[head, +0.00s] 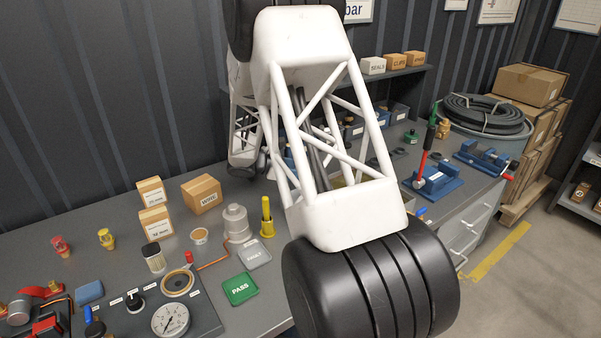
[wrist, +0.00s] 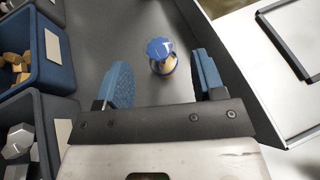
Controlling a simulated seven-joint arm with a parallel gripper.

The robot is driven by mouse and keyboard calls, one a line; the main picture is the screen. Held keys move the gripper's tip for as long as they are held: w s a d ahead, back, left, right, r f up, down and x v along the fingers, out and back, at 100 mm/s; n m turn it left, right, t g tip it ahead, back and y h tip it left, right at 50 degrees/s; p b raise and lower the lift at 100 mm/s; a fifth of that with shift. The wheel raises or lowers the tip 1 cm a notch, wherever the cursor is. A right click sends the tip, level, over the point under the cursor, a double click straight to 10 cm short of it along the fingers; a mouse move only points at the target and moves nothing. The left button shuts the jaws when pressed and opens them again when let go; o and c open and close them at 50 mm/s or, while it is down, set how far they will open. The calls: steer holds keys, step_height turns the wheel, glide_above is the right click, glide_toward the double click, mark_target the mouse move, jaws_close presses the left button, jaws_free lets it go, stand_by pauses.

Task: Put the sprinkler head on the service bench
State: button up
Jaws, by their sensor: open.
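In the wrist view, a small brass-coloured fitting with a round blue top (wrist: 161,48) stands on a grey surface (wrist: 135,35). It looks like the sprinkler head, but I cannot be sure. My gripper (wrist: 162,66) is open, with its two blue finger pads apart. The fitting shows between and just beyond the fingertips; I see no contact. In the head view my own arm hides the gripper. Red-topped (head: 61,246) and yellow-topped (head: 106,239) fittings stand at the left on the grey service bench (head: 110,270).
The surface ends at an edge on the right. In the head view, the bench holds boxes (head: 202,194), a gauge (head: 170,319), a green PASS tray (head: 240,288) and a blue vise (head: 434,182).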

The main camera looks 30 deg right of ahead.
steer(key=v, duration=0.7)
steer(key=shift+a+r, duration=0.15)
steer(key=shift+a, duration=0.2)
steer(key=shift+w, duration=0.1)
steer(key=s+a+r+m+t+y, duration=0.1)
steer(key=s+a+r+m+y, duration=0.2)
steer(key=s, duration=0.4)
steer(key=s+a+r+m+y, duration=0.2)
steer(key=s+a+r, duration=0.4)
steer(key=s, duration=0.2)
steer(key=s+a+r+m+t+y, duration=0.1)
steer(key=s+a+r+m+y, duration=0.2)
steer(key=s, duration=0.4)
steer(key=s+a+r+m+t+y, duration=0.1)
steer(key=s+a+m+t+y, duration=0.1)
steer(key=s+a, duration=0.4)
steer(key=s+a+r+m+t+y, duration=0.2)
steer(key=s+a, duration=0.5)
steer(key=s, duration=0.8)
steer(key=m+y, duration=0.1)
steer(key=m, duration=0.1)
steer(key=shift+r+m+t, duration=0.3)
steer(key=shift+t, duration=0.1)
